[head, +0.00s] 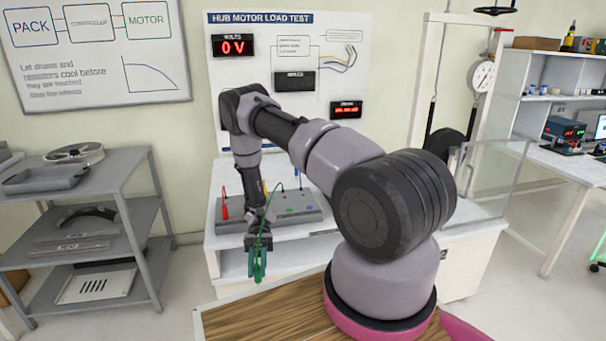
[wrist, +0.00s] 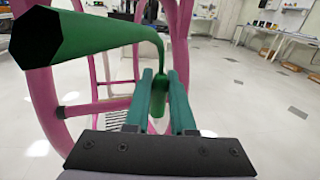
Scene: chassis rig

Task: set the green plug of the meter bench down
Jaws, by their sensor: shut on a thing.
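My gripper (head: 258,277) hangs low in front of the meter bench (head: 222,246) in the head view, its teal fingers pointing down. In the wrist view my gripper (wrist: 160,76) is shut on the green plug (wrist: 159,98), which sits between the two fingers. A thick green lead (wrist: 100,36) bends from the plug toward the upper left of the wrist view. In the head view a thin green lead (head: 268,222) runs up from the gripper toward the bench. The plug's tip is hard to make out there.
On the bench stands a grey block (head: 297,213) with a red plug (head: 225,206) at its left end and a blue one (head: 299,181) farther right. A grey shelf rack (head: 155,205) stands left. A wood-grain top (head: 255,322) lies below the gripper's side.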

